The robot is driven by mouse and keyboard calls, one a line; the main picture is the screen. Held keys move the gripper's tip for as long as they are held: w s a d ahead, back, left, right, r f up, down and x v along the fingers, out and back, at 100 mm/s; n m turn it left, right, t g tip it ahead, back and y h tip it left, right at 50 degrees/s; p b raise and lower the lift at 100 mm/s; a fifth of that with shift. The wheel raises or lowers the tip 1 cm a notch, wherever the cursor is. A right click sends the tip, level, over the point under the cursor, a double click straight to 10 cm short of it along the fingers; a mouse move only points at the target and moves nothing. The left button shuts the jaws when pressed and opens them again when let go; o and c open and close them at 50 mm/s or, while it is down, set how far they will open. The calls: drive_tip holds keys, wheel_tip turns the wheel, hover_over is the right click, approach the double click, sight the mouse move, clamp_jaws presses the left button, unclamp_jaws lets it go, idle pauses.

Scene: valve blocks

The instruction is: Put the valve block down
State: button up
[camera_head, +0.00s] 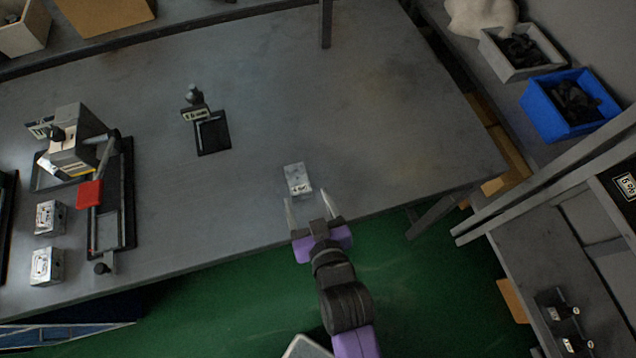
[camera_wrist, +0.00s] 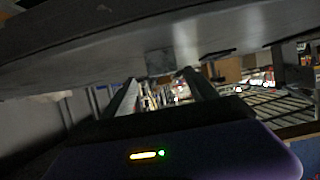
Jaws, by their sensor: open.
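A silver valve block (camera_head: 298,179) with a small label stands on the grey table (camera_head: 350,110) close to its front edge. My gripper (camera_head: 311,204) is open, with its two fingers apart and pointing at the block from the front edge side. In the head view nothing shows between the fingertips, and the block lies just beyond them. In the wrist view a dull grey block (camera_wrist: 160,62) shows ahead of the open fingers (camera_wrist: 160,88). I cannot tell whether a finger touches it.
Two more silver blocks (camera_head: 46,264) stand at the left beside a black fixture (camera_head: 112,225) with a red part. A small black frame (camera_head: 212,135) with a labelled post is at centre left. A blue bin (camera_head: 571,103) stands at the right. The table's middle is clear.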

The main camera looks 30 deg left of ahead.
drive_tip(key=shift+d, duration=0.15)
drive_tip(key=s+d+r+m+t+h, duration=0.1)
drive_tip(key=s+d+m+t+h, duration=0.15)
drive_tip(key=d, duration=0.85)
drive_tip(key=s+d+r+m+t+h, duration=0.1)
drive_tip(key=s+d+m+h, duration=0.15)
drive_tip(key=d, duration=0.85)
drive_tip(key=s+d+r+m+t+h, duration=0.2)
drive_tip(key=s+d+r+m+h, duration=0.2)
drive_tip(key=s+d+r, duration=0.9)
drive_tip(key=shift+d+r+m+h, duration=0.15)
drive_tip(key=shift+d+m+h, duration=0.15)
drive_tip(key=shift+d+h, duration=0.3)
drive_tip(key=shift+o, duration=0.4)
drive_tip(key=shift+s+d+r+t, duration=0.15)
drive_tip(key=shift+s+r+t, duration=0.15)
drive_tip(key=shift+r, duration=0.15)
drive_tip(key=shift+c, duration=0.4)
